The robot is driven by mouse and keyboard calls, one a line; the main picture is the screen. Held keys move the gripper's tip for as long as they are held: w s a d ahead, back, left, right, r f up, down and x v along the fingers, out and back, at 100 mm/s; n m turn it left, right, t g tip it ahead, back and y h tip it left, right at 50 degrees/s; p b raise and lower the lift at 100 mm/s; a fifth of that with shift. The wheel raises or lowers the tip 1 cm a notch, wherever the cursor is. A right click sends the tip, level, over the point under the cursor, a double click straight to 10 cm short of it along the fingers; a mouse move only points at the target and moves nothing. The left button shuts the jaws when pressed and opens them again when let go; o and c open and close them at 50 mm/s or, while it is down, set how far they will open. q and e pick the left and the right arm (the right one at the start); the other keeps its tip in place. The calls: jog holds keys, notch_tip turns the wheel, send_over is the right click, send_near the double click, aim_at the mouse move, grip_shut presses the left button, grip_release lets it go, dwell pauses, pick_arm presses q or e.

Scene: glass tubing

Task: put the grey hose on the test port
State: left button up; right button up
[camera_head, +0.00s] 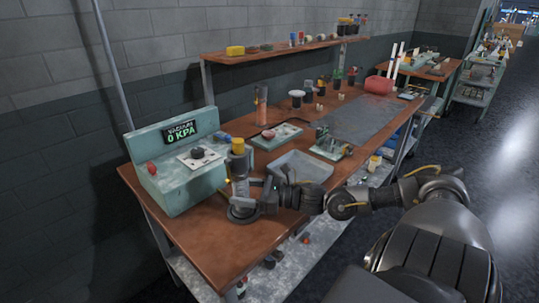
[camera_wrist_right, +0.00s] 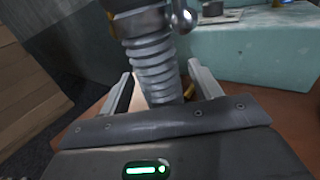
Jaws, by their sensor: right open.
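The grey ribbed hose (camera_wrist_right: 152,68) runs up between the two fingers of my open right gripper (camera_wrist_right: 162,84), with a finger on each side. Its top meets a dark collar, beside a shiny metal knob (camera_wrist_right: 184,16). My left gripper is out of view.
The vacuum box reads 0 KPA and has a white plate with a dark knob (camera_head: 197,153). A grey tray (camera_head: 300,167) and a small green device (camera_head: 329,145) lie right of the hose. A shelf (camera_head: 280,48) runs behind. The front left bench corner is clear.

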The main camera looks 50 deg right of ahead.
jog(key=p+v, duration=0.2)
jog(key=v, duration=0.5)
jog(key=shift+s+d+r+p, duration=0.1)
jog(key=shift+s+d+p, duration=0.1)
jog(key=shift+s+p, duration=0.15)
jog(key=shift+p+v, duration=0.3)
jog(key=shift+v, duration=0.55)
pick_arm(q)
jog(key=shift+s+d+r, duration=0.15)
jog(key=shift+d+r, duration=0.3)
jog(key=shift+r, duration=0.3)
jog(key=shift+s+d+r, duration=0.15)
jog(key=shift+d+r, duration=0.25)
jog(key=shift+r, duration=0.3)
